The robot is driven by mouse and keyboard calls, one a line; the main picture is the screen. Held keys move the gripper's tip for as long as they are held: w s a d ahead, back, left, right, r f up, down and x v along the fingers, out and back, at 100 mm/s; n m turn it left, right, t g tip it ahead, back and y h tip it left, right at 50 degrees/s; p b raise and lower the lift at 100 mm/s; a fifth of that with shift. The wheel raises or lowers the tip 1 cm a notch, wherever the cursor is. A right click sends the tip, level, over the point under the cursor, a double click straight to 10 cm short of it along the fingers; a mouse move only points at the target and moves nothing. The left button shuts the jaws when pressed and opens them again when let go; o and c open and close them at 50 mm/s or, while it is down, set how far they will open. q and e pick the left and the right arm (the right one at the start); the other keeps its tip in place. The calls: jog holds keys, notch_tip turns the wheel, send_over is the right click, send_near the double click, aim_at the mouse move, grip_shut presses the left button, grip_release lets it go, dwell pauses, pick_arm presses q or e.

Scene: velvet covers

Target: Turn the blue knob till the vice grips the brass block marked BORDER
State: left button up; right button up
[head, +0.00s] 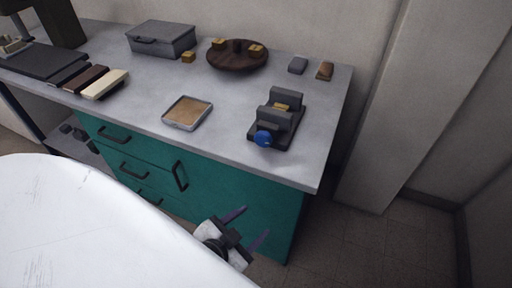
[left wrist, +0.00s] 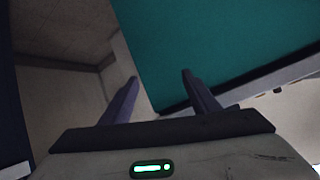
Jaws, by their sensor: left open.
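The dark grey vice (head: 286,98) stands on the grey worktop near its right front part. Its blue knob (head: 263,139) faces the front edge. A small brass block (head: 281,107) sits between the vice jaws; its marking is too small to read. Other brass-coloured blocks lie near the turntable, one on the worktop (head: 188,57) and others on the turntable. My left gripper (head: 248,227) is open and empty, low in front of the teal cabinet and below the worktop edge. In the left wrist view its two fingers (left wrist: 160,95) are apart with nothing between them. My right gripper is not in view.
A round dark wooden turntable (head: 237,66), a grey lidded box (head: 160,40) and a shallow tray (head: 187,113) stand on the worktop. The teal cabinet (head: 230,190) has black handles. A wall pillar (head: 385,100) rises at the right. Worktop around the vice is clear.

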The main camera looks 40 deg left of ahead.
pick_arm(q)
jog(key=w+a+r+t+y+b, duration=0.2)
jog(key=w+a+r+t+b, duration=0.1)
jog(key=r, duration=0.2)
jog(key=m+t+y+b, duration=0.1)
jog(key=t+b, duration=0.1)
jog(key=t, duration=0.1)
send_near(261, 142)
jog(key=p+x, duration=0.3)
jog(key=x, duration=0.4)
jog(key=shift+w, duration=0.3)
jog(key=shift+w+a, duration=0.15)
jog(key=shift+w, duration=0.55)
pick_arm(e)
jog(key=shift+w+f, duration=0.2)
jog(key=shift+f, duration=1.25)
pick_arm(q)
jog(key=shift+c, duration=0.5)
jog(key=shift+f, duration=0.1)
jog(key=c, duration=1)
jog(key=shift+o, duration=0.2)
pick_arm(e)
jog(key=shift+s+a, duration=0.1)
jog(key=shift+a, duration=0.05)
